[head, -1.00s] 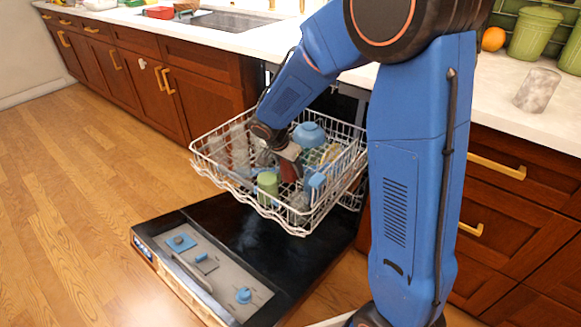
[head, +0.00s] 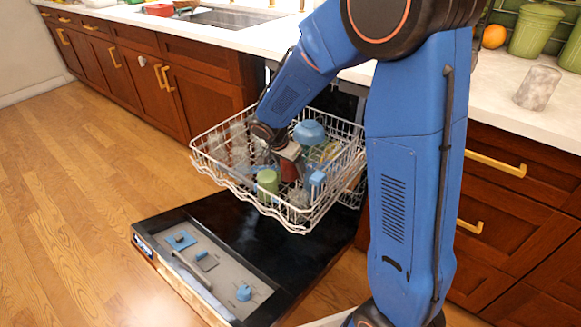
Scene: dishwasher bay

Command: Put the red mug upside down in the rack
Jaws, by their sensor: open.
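The red mug (head: 289,171) is in the white wire rack (head: 205,170) of the open dishwasher, just below my gripper (head: 299,171). Only part of the mug shows, so I cannot tell from this view which way up it stands. My gripper reaches down into the rack from the upper left. I cannot tell whether a finger touches the mug.
In the rack, a green cup (head: 267,181) stands in front of the mug and a blue bowl (head: 309,132) behind it. Clear glasses stand at the rack's left. The dishwasher door (head: 225,255) lies open below. A glass (head: 537,89) stands on the right counter.

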